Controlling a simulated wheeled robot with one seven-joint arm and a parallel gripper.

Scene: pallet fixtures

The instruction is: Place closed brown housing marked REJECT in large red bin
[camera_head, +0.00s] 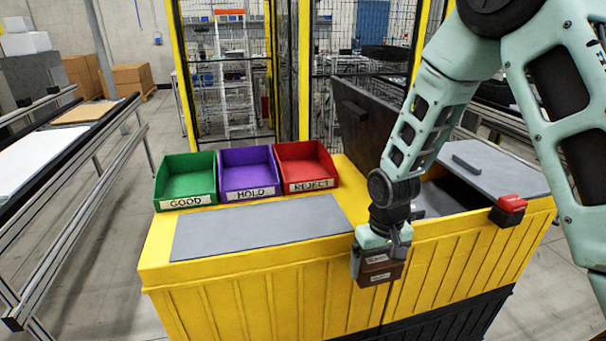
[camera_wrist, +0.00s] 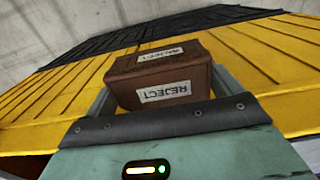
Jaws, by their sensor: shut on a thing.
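A closed brown housing (camera_head: 381,271) is held in my gripper (camera_head: 381,255), in front of the yellow cabinet's front face and below its top edge. In the wrist view the brown housing (camera_wrist: 164,75) sits between the two fingers of my gripper (camera_wrist: 165,82), and its white label reads REJECT. The red bin (camera_head: 307,166), labelled REJECT, stands at the back of the cabinet top, to the left of and behind my gripper. It looks empty.
A green GOOD bin (camera_head: 185,177) and a purple HOLD bin (camera_head: 248,170) stand left of the red one. A grey mat (camera_head: 258,228) lies bare before them. A raised dark lid (camera_head: 362,125) and a red-topped box (camera_head: 509,208) flank my arm. Yellow posts (camera_head: 303,70) rise behind.

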